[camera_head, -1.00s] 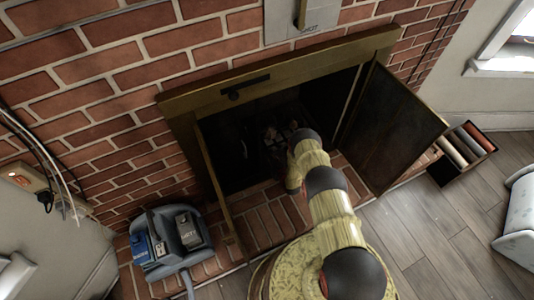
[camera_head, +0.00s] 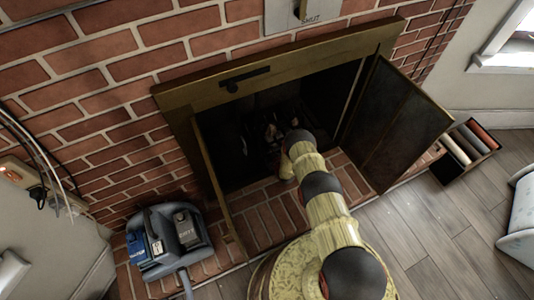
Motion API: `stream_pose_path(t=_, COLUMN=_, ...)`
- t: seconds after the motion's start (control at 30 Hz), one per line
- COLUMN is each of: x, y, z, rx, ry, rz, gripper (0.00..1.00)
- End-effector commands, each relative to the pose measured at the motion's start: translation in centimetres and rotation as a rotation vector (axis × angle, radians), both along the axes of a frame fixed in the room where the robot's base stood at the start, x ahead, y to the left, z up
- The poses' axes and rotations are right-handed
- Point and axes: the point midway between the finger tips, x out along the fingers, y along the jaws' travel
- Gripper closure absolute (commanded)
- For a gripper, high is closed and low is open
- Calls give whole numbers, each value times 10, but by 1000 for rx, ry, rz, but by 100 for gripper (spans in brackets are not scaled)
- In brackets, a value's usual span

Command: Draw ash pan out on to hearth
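The fireplace opening (camera_head: 235,165) is dark, with a brass-coloured frame (camera_head: 290,68) and both doors swung open. The right door (camera_head: 397,125) stands out over the hearth, and the narrow left door (camera_head: 215,185) is seen nearly edge-on. My yellow and black arm reaches from the bottom of the picture into the opening. My gripper is hidden in the dark beyond the arm's end, so its fingers cannot be made out. Some dim shapes (camera_head: 272,130) show inside the firebox. I cannot pick out the ash pan. The brick hearth (camera_head: 262,215) lies in front of the opening.
A grey caddy (camera_head: 168,240) with a blue item and a dark item stands at the hearth's left. A box of coloured rolls (camera_head: 466,150) stands on the floor at right. Cables hang at far left.

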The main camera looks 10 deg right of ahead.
Motion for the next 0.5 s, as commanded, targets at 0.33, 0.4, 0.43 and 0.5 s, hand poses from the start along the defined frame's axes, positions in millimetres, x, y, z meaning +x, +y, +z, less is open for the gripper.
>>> stream_pose_path(t=0.33, x=8, y=2, z=-2, rx=0, ry=0, rz=0, gripper=76)
stream_pose_path(t=0.4, x=8, y=2, z=-2, rx=0, ry=0, rz=0, gripper=76)
stream_pose_path(t=0.43, x=8, y=2, z=-2, rx=0, ry=0, rz=0, gripper=77)
stream_pose_path(t=0.5, x=8, y=2, z=-2, rx=0, ry=0, rz=0, gripper=81)
